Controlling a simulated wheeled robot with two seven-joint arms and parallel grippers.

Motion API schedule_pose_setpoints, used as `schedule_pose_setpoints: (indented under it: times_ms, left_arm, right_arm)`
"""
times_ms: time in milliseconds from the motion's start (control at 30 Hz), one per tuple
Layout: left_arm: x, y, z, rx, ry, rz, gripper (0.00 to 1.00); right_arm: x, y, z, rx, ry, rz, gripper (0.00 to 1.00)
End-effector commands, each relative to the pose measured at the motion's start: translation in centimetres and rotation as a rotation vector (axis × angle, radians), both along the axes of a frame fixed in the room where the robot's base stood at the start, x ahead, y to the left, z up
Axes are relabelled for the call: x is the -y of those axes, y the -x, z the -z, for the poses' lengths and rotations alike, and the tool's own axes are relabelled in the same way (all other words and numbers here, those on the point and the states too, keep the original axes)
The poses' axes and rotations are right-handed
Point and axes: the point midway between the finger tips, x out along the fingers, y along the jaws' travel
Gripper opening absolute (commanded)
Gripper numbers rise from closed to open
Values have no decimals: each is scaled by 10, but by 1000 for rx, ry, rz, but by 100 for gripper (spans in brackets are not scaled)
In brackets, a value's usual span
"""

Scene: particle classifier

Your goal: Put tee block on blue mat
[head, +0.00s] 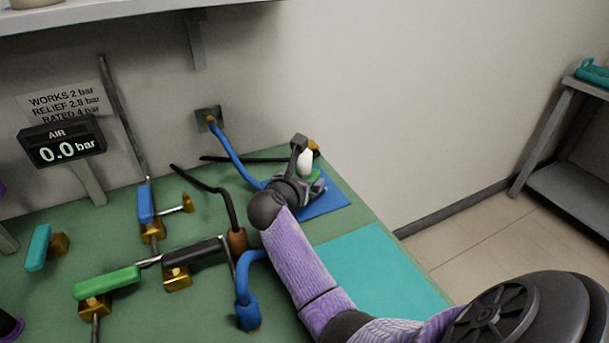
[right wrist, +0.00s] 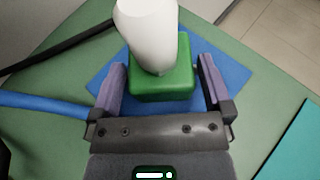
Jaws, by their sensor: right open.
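A green block (right wrist: 162,84) with a white rounded piece (right wrist: 148,35) above it appears to be the tee block. It sits over the blue mat (right wrist: 246,92) in the right wrist view. My right gripper (right wrist: 163,72) is open, one finger on each side of the block, with visible gaps. In the head view my right gripper (head: 307,184) is at the blue mat (head: 327,205) and partly hides the green block (head: 316,175); the white piece (head: 305,162) shows above it. The block's underside contact is hidden. My left gripper is not clearly visible.
A blue hose (head: 229,148) and a black rod (head: 250,159) run close to the mat's left and back. A teal mat (head: 375,270) lies nearer on the green table. Several valves with coloured handles, such as a green handle (head: 107,283), stand at the left.

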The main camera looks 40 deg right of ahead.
Motion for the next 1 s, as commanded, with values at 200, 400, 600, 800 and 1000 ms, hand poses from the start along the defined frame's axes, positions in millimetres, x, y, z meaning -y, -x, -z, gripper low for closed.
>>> schedule_pose_setpoints:
  times_ms: [200, 400, 600, 800, 1000]
  left_arm:
    - [2, -12, -38, 45, 8, 7, 100]
    - [3, -14, -49, 58, 12, 12, 100]
    - [3, -13, -49, 58, 14, 14, 100]
    - [3, -13, -48, 58, 13, 13, 100]
    - [3, -20, -81, 76, 13, 13, 100]
  right_arm:
    - [-52, 27, -34, 5, -2, -2, 100]
    - [-79, 41, -42, 3, -2, 2, 100]
    - [-83, 43, -41, 2, -1, 1, 100]
    - [-83, 43, -41, 2, -1, 1, 100]
    - [-83, 43, -80, 19, -1, 2, 100]
